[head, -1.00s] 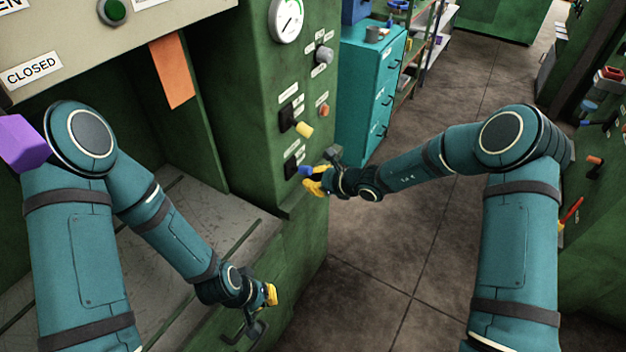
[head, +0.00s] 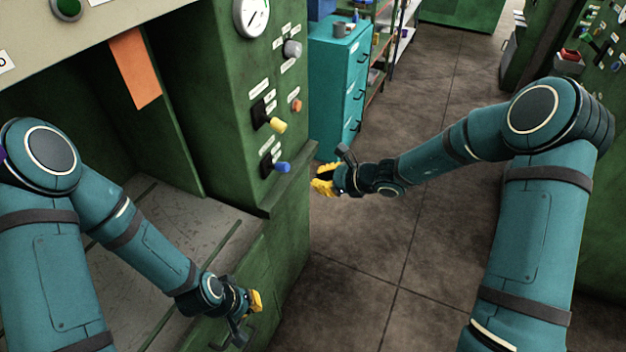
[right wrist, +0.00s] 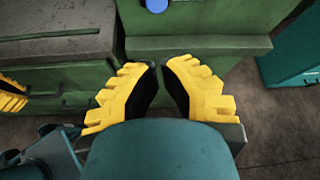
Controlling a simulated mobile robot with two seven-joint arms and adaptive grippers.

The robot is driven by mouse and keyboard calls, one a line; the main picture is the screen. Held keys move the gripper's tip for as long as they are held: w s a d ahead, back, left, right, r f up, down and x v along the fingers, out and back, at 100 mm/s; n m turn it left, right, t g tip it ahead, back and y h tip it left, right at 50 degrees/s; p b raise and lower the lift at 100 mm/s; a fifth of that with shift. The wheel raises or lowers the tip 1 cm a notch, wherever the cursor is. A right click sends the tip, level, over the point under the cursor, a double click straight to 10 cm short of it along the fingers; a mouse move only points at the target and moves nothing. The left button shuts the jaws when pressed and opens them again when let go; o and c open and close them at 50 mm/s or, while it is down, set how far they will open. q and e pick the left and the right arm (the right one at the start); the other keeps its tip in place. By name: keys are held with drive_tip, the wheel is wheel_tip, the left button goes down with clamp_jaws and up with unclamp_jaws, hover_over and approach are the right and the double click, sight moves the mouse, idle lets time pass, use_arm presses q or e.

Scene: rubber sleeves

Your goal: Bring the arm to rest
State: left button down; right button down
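My right arm (head: 440,150) reaches in from the right over the floor. Its gripper (head: 318,182) has yellow fingers and stands clear of the green panel, to the right of the blue-handled switch (head: 283,167). In the right wrist view the two fingertips (right wrist: 160,64) have a narrow gap between them with nothing in it. The blue handle (right wrist: 157,4) shows at the top edge there, apart from the fingers. My left gripper (head: 256,301) is low in front of the green machine, by a dark handle; its finger gap is hidden.
A yellow-handled switch (head: 277,125), a grey knob (head: 292,48) and a gauge (head: 252,16) sit on the panel. A teal cabinet (head: 335,95) stands behind. An orange strip (head: 135,68) hangs in the machine opening. The floor (head: 410,230) between the arms is clear.

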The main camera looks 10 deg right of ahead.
idle(0.5)
drive_tip(key=s+f+n+g+h, duration=0.2)
drive_tip(key=s+f+n+h, duration=0.1)
drive_tip(key=s+f+n, duration=0.5)
drive_tip(key=s+f+n+g+h, duration=0.3)
drive_tip(key=s+f+n, duration=0.5)
drive_tip(key=s+n, duration=0.5)
drive_tip(key=s, duration=0.3)
drive_tip(key=shift+s+a+n+b, duration=0.15)
drive_tip(key=shift+a+n+b, duration=0.15)
drive_tip(key=shift+a+b, duration=0.05)
drive_tip(key=shift+f, duration=0.1)
